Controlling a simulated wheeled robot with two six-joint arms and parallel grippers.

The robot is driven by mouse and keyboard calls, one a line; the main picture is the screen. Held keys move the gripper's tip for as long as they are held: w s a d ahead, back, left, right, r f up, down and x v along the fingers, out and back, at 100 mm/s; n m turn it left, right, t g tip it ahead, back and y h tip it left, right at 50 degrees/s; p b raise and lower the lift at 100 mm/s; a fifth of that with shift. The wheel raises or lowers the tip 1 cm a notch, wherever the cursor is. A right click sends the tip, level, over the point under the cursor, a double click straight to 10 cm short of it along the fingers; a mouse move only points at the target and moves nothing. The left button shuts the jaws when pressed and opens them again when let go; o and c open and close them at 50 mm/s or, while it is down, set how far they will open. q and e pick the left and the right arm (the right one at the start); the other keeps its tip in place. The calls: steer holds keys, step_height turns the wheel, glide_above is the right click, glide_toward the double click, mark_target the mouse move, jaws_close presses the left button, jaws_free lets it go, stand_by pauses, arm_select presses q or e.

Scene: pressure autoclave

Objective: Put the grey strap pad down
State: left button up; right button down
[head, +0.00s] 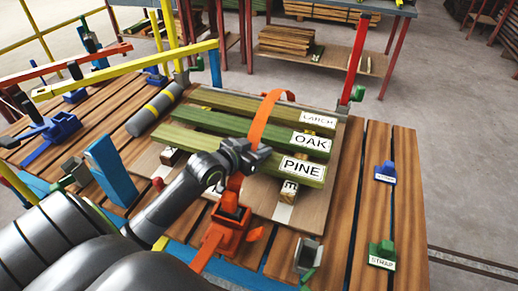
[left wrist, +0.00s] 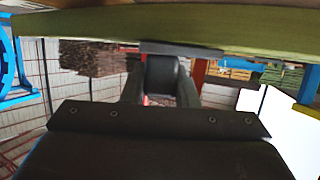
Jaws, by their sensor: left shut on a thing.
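My left gripper (head: 258,157) is at the near side of the stacked timbers, close to the orange strap (head: 262,118). In the left wrist view its fingers (left wrist: 161,82) are closed around a dark grey piece (left wrist: 162,73), which I take for the grey strap pad. A flat dark edge lies just above it, close under a green timber (left wrist: 100,24). Whether the pad touches the timber or strap I cannot tell. The timbers carry the labels LARCH, OAK (head: 311,142) and PINE (head: 302,168). The strap runs over them down to an orange ratchet (head: 228,226). My right gripper is not in view.
A slatted wooden table (head: 345,235) bears it all. A small blue labelled block (head: 386,171) and a green STRAP block (head: 383,252) stand at right. A red post (head: 354,62) rises behind.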

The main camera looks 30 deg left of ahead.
arm_select(q)
steer(key=o, duration=1)
steer(key=shift+f, duration=0.1)
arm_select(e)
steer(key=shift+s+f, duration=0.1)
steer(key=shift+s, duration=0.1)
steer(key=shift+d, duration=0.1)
arm_select(q)
steer(key=shift+r, duration=0.2)
steer(key=p+v, duration=0.2)
steer(key=v, duration=1)
steer(key=shift+f, duration=0.1)
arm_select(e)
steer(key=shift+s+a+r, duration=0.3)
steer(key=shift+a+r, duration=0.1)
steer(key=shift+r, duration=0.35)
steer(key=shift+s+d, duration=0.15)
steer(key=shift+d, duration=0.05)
